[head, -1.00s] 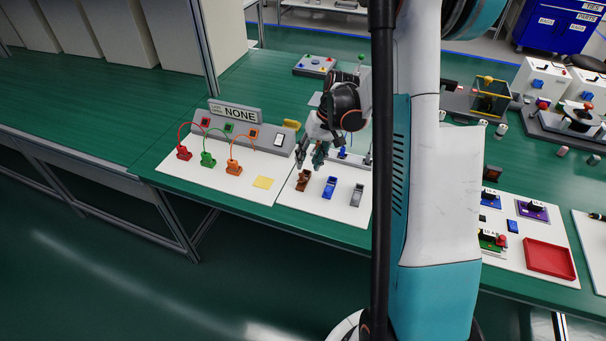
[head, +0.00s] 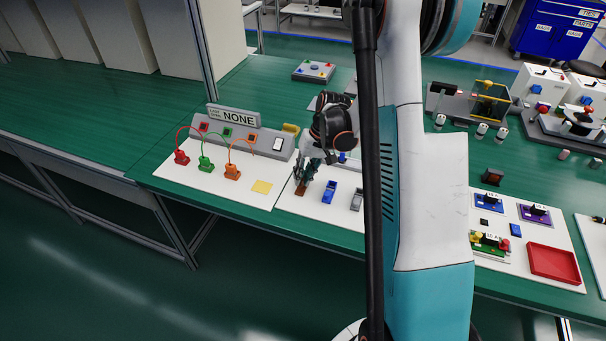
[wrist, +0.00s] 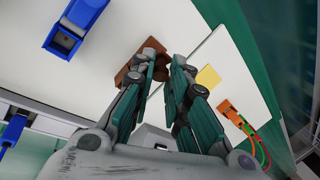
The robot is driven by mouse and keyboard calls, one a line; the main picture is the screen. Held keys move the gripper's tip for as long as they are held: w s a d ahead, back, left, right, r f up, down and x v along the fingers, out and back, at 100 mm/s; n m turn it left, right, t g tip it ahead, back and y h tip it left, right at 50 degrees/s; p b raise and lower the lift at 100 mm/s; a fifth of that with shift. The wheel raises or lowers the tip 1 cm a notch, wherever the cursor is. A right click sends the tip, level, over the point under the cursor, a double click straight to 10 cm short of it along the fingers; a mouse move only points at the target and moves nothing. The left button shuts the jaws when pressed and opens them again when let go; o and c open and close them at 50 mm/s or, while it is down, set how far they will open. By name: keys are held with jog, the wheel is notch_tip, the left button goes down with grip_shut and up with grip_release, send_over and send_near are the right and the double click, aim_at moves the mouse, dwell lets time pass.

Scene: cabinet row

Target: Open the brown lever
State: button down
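The brown lever (head: 300,190) is at the left end of a row on a white panel, partly hidden by my gripper (head: 307,172) in the head view. In the wrist view the brown lever (wrist: 151,45) shows at the fingertips, mostly behind the left finger. My gripper (wrist: 166,62) has its two teal-and-grey fingers apart, with a gap between the tips. The left finger overlaps the lever; I cannot tell whether they touch. The right finger is clear of it, over white panel.
A blue lever (head: 328,192) and a grey lever (head: 357,199) stand to the right of the brown one. To the left, another panel holds red (head: 181,157), green (head: 205,163) and orange (head: 232,171) plugs with cables and a yellow square (head: 262,187).

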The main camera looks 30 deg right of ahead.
jog(key=shift+w+d+r+g+y, duration=0.1)
jog(key=shift+w+d+g+y, duration=0.25)
jog(key=shift+y, duration=0.25)
jog(key=shift+s, duration=0.1)
jog(key=c, duration=1.5)
grip_release()
jog(key=shift+c, duration=0.2)
jog(key=shift+r, duration=0.1)
jog(key=v, duration=1.1)
jog(key=shift+d+r, duration=0.15)
jog(key=shift+r, duration=0.2)
